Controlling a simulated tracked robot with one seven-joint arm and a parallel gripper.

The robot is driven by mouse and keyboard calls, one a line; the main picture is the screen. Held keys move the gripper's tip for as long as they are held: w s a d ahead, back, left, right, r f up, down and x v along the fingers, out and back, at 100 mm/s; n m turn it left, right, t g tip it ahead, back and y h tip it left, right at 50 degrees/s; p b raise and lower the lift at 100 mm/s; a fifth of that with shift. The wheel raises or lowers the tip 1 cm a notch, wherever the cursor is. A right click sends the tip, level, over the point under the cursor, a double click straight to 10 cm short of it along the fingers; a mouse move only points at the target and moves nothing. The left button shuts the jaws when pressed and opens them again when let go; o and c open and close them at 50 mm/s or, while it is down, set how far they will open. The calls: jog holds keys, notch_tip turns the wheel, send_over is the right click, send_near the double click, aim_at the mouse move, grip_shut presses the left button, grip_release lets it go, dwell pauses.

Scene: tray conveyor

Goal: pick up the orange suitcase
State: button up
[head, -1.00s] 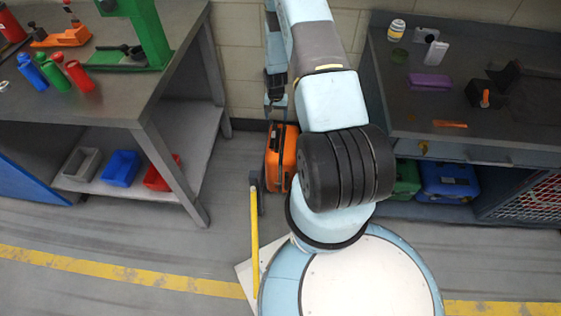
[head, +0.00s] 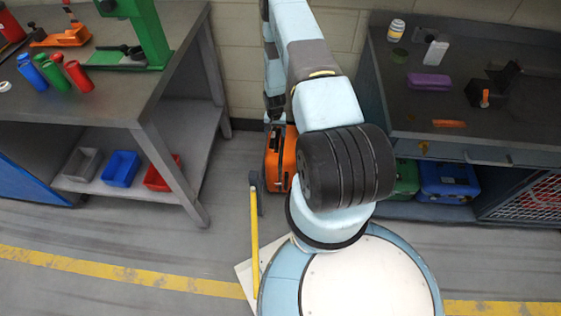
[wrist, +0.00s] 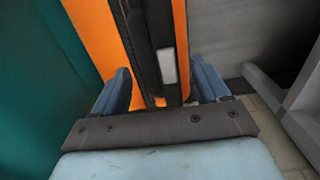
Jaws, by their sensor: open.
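The orange suitcase (head: 271,165) stands upright on the floor against the wall, between the two benches; my arm hides its right part in the head view. In the wrist view, the orange suitcase (wrist: 93,22) lies close ahead with its dark narrow top and a pale label facing me. My gripper (wrist: 163,88) is open, with one blue finger on each side of the suitcase's dark strip. I cannot tell whether the fingers touch it. In the head view my gripper (head: 276,122) is at the suitcase's top, small and partly dark.
A bench (head: 150,105) stands left, with blue (head: 121,168) and red bins below. A dark workbench (head: 455,115) stands right, with green and blue (head: 447,182) cases on its shelf. A teal surface (wrist: 35,90) is close left in the wrist view.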

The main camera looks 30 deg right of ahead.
aim_at(274, 133)
jog(key=shift+a+f, duration=0.15)
jog(key=shift+f, duration=1.5)
grip_shut()
jog(key=shift+w+r, duration=0.1)
jog(key=shift+w, duration=0.05)
